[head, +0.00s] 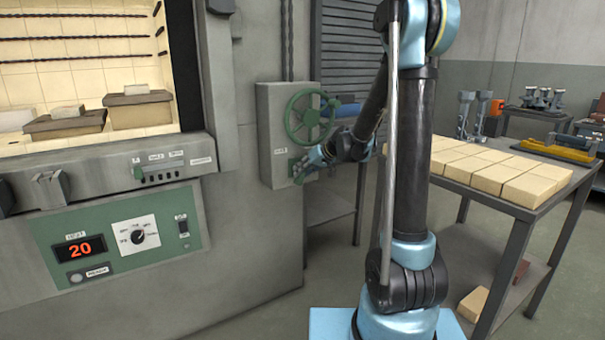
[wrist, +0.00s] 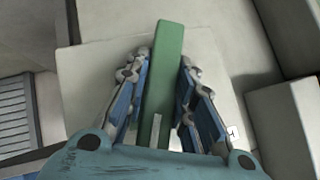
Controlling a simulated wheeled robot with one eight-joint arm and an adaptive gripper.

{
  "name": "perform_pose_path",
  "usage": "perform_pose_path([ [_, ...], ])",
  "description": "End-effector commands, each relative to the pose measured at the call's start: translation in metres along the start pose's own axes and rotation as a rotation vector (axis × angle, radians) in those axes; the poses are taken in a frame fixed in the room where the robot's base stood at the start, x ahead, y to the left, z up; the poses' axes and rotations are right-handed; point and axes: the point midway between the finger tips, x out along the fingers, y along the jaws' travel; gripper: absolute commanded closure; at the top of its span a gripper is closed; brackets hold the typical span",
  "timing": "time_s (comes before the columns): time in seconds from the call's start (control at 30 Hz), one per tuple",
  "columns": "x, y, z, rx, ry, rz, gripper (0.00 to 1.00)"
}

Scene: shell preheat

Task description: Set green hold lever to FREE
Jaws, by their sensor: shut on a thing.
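The green hold lever (wrist: 168,55) runs lengthwise between the two blue-padded fingers of my gripper (wrist: 163,66) in the wrist view. Its far end reaches past the fingertips, over a pale plate. My gripper is shut on it. In the head view my gripper (head: 313,162) is at the lower part of the grey control box (head: 270,113), below the green handwheel. A little of the green lever (head: 298,170) shows beside the gripper; the rest is hidden. The small label (head: 280,151) on the box is too small to read surely.
The green handwheel (head: 308,116) sits just above my gripper. The open furnace (head: 90,60) is at left, with a green slider knob (head: 138,172) and a panel (head: 120,237) reading 20 below it. A table of pale bricks (head: 495,170) stands at right.

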Motion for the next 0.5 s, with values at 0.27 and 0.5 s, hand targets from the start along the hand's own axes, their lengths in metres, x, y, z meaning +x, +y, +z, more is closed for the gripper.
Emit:
perform_pose_path([
  [0.27,-0.0005,0.0023,-0.0006,0.087,0.002,-0.084,1.0],
  [0.5,-0.0007,0.0022,-0.0006,0.088,0.002,-0.085,1.0],
])
